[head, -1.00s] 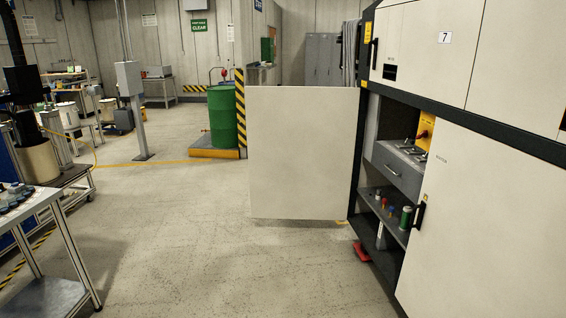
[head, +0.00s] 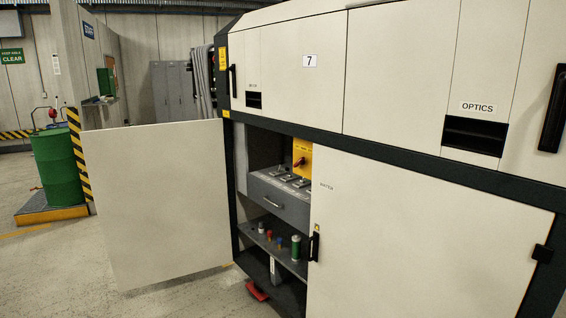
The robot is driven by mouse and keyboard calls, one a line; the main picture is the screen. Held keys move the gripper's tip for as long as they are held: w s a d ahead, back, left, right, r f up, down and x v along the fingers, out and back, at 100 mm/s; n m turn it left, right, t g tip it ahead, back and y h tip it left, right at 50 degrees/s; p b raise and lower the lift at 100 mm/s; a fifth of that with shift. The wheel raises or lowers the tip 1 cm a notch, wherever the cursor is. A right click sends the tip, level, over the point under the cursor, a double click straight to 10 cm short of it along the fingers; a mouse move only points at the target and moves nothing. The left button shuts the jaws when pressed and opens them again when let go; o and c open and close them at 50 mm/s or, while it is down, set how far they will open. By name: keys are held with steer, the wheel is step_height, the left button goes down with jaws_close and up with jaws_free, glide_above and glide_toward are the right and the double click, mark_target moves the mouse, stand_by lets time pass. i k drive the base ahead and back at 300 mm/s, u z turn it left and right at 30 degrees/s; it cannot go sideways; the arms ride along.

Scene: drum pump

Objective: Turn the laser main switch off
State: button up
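A red rotary switch (head: 299,162) on a yellow plate (head: 303,150) sits inside the open bay of the large white-and-black machine cabinet (head: 400,90), likely the laser main switch. The handle's exact angle is too small to tell. The bay's white door (head: 155,200) stands swung open to the left. The switch is above and behind a grey drawer (head: 277,203). My gripper is not in view.
A red object (head: 257,291) lies at the cabinet's foot. A green drum (head: 60,165) stands on a yellow-edged pallet at left. Some floor shows at lower left.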

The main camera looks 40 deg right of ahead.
mark_target(302, 161)
steer(key=u, duration=0.05)
steer(key=i, duration=1.25)
